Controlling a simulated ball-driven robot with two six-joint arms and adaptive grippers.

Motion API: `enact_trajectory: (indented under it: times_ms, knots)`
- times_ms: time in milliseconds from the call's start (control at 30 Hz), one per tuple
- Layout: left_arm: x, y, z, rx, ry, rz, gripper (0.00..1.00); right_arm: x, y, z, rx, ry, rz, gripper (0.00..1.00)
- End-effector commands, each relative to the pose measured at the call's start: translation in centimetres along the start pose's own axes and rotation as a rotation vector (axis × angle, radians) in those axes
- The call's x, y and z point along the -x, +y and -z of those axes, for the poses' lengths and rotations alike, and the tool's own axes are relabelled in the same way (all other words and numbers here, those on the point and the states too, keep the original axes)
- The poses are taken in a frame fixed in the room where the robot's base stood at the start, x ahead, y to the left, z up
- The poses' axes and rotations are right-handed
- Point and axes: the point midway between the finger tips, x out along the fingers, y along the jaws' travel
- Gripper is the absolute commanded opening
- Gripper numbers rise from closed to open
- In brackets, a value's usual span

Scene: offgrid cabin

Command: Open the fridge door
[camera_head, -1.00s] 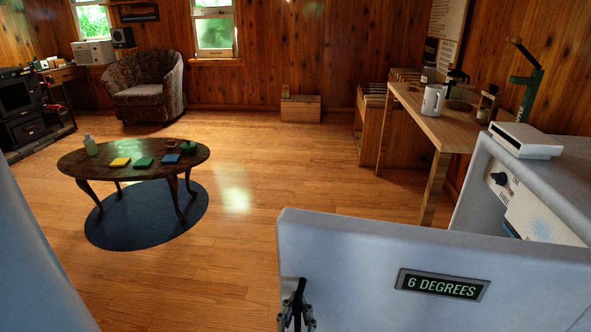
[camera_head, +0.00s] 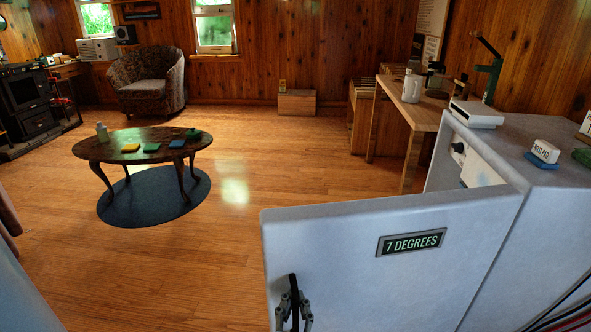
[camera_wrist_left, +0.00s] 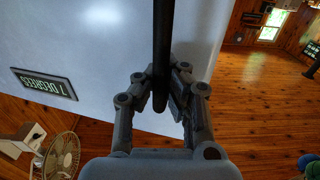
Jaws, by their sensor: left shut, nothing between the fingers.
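The fridge (camera_head: 545,190) stands at the right in the head view. Its pale door (camera_head: 345,270) is swung out from the body, and part of the inside shows behind it. A display (camera_head: 411,242) on the door reads 7 DEGREES. The dark bar handle (camera_head: 293,285) is near the door's free edge. My left gripper (camera_head: 294,308) is at the handle, shut with nothing held. In the left wrist view, the handle (camera_wrist_left: 162,40) runs down to the fingers (camera_wrist_left: 160,95); whether they touch it is unclear. My right gripper is not in view.
A white device (camera_head: 477,113) and a small labelled block (camera_head: 543,155) sit on the fridge top. A wooden side table (camera_head: 420,115) stands beyond the fridge. An oval coffee table (camera_head: 140,158) stands at left. The wooden floor (camera_head: 220,260) left of the door is clear.

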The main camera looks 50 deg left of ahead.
Motion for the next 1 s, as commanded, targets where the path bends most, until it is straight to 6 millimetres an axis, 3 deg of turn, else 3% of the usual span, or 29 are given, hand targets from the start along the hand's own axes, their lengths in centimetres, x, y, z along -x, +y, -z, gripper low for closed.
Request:
enact_trajectory:
  times_ms: [200,500,833,1000]
  knots:
    - [0.1,-0.3,-0.1,-0.003,0.001,0.004,0.0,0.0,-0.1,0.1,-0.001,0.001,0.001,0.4]
    - [0.1,-0.2,-0.1,-0.002,0.0,0.002,0.36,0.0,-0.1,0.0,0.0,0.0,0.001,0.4]
    - [0.1,-0.1,0.2,0.0,0.0,0.002,0.36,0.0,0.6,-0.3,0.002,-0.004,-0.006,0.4]
    - [0.1,-0.2,1.9,0.001,0.0,0.003,0.36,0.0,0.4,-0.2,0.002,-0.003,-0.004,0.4]
